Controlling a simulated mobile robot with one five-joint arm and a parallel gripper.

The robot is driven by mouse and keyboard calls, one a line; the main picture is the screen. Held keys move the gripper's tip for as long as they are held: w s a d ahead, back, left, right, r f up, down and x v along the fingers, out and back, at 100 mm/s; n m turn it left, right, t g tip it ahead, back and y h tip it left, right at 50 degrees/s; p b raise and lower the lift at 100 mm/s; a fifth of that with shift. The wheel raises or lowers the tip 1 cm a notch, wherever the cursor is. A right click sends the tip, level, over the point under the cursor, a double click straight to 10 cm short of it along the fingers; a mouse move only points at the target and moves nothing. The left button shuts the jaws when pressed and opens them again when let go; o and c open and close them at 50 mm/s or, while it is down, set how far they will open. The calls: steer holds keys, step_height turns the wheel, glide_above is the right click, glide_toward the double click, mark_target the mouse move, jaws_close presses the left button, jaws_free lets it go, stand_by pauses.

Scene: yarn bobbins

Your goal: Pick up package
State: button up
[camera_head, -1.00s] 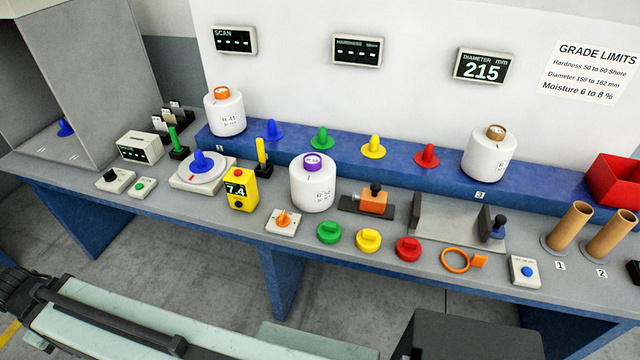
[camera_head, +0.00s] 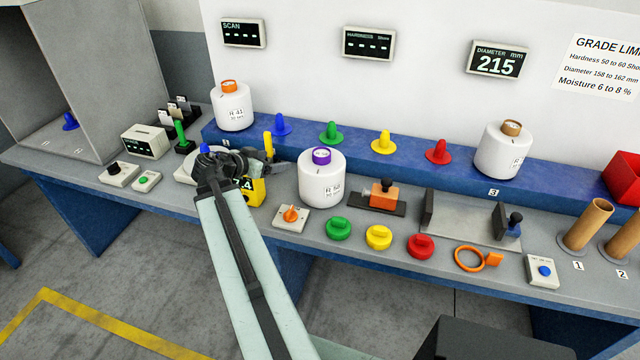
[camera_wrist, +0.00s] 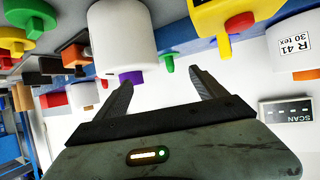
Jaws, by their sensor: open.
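Three white yarn packages show in the head view. One with a purple core top (camera_head: 322,190) and an R 58-like label stands on the grey bench, just right of my gripper (camera_head: 282,165). One with an orange top (camera_head: 233,115), labelled R 41, stands on the blue ledge at left. One with a brown top (camera_head: 503,155) stands on the ledge at right. In the wrist view my gripper (camera_wrist: 162,80) is open and empty. The purple-cored package (camera_wrist: 122,42) is beyond its left finger; the R 41 package (camera_wrist: 295,60) is at the right edge.
My arm partly hides the yellow meter (camera_head: 255,192) and the round scale (camera_head: 185,175). Blue, green, yellow and red pegs (camera_head: 438,152) line the ledge. An orange-knobbed box (camera_head: 290,217) and coloured knobs (camera_head: 378,238) lie in front. A grey cradle (camera_head: 465,222) stands to the right.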

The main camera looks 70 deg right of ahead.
steer(key=m+g, duration=0.2)
glide_toward(317, 155)
steer(key=x, duration=0.4)
steer(key=shift+d, duration=0.4)
steer(key=b+x, duration=0.3)
steer(key=x, duration=0.4)
steer(key=shift+s+d+f+b, duration=0.2)
steer(key=shift+d+f+b, duration=0.05)
steer(key=shift+f+b, duration=0.05)
steer(key=shift+a+r, duration=0.1)
steer(key=shift+c, duration=0.3)
jaws_close()
